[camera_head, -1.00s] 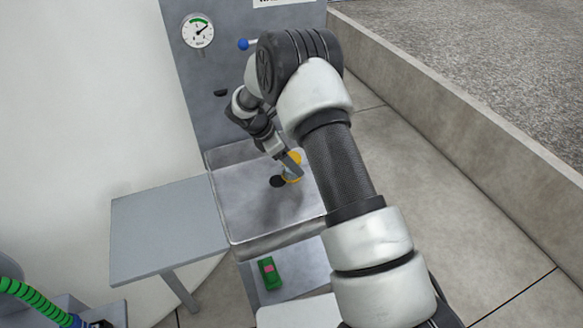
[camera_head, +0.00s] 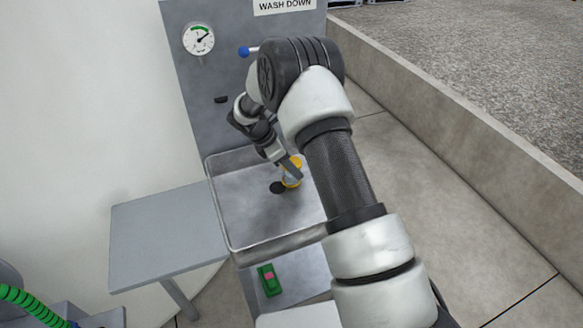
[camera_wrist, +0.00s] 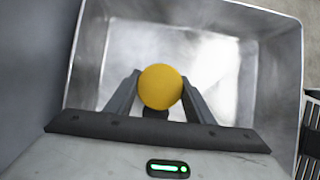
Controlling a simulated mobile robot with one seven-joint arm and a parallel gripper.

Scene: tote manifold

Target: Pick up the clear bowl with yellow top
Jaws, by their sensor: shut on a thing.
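The bowl with the yellow top (camera_head: 295,165) is at the right part of the metal basin in the head view, partly hidden by my gripper. In the wrist view its round yellow top (camera_wrist: 160,87) faces the camera and hides the clear body. My gripper (camera_wrist: 157,92) is shut on the bowl, with one finger on each side of it. In the head view my gripper (camera_head: 294,172) reaches down into the basin. Whether the bowl touches the basin floor cannot be told.
The metal basin (camera_head: 232,240) has raised walls around the bowl. A dark round spot (camera_head: 277,188) is on its floor. A grey side table (camera_head: 165,232) stands to the left. A panel with a gauge (camera_head: 198,39) rises behind. A green box with a pink button (camera_head: 268,279) is below the basin.

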